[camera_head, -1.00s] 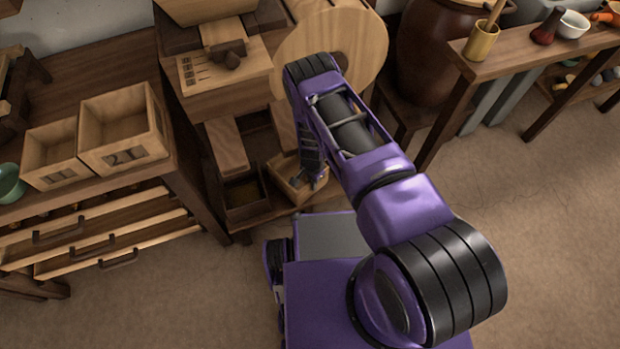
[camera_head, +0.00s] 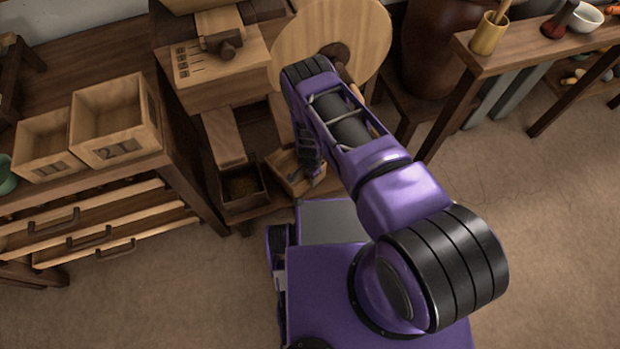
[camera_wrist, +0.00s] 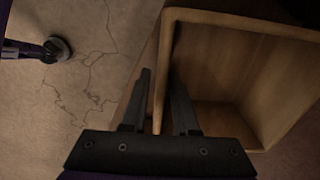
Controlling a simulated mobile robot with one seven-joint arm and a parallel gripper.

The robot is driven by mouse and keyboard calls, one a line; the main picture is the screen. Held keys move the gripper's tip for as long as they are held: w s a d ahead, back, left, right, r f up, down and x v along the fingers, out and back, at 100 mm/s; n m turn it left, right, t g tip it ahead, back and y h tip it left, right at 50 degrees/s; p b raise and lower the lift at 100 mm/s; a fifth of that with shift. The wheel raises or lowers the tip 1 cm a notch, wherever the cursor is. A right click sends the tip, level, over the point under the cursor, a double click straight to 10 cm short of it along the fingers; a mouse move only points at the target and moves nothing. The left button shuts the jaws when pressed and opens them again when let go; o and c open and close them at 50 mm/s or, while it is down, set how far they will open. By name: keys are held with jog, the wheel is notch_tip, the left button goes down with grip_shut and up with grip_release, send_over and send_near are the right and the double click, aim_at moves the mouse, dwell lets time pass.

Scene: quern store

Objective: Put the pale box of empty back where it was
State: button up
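The pale box (camera_head: 288,178) is a small open wooden box low at the foot of the mill stand, and it looks tilted. In the wrist view the pale box (camera_wrist: 240,75) fills the right side; its visible inside is empty. My gripper (camera_wrist: 161,90) has one finger outside and one inside the box's near wall, with the fingertips close against it, so it appears shut on that wall. In the head view my gripper (camera_head: 312,172) is at the box's right side, partly hidden by my arm. Whether the box's underside touches anything is hidden.
A dark open box (camera_head: 243,190) stands just left of the pale box. Two numbered wooden bins, one larger (camera_head: 117,125) and one smaller (camera_head: 42,145), sit on the left bench above drawers. A round wooden disc (camera_head: 325,25) stands above. Floor at right (camera_head: 530,220) is clear.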

jog(key=shift+o, duration=0.6)
notch_tip(320, 180, up, 12)
jog(key=p, duration=0.2)
jog(key=shift+r+p, duration=0.2)
jog(key=shift+p, duration=0.1)
